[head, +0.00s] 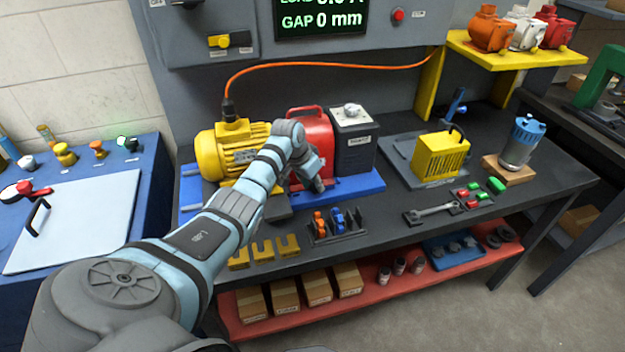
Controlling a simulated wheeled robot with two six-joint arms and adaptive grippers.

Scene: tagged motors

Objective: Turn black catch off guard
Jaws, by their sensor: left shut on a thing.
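The red guard (313,124), with a handle on top, stands between the yellow motor (222,150) and a dark grey block (354,150) on a blue base (358,187). My left gripper (313,183) is at the front of the guard, low down, with its fingers pointing down and to the right. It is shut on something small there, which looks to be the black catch. The fingers hide the catch, so I cannot see which way it is turned. My left arm covers part of the motor's front. My right gripper is not in view.
A rack of orange and blue clips (338,222), yellow notched blocks (288,245) and a wrench (432,212) lie along the bench front. A yellow cage (440,156) and a blue-topped cylinder (520,143) stand right. An orange cable (330,64) runs above.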

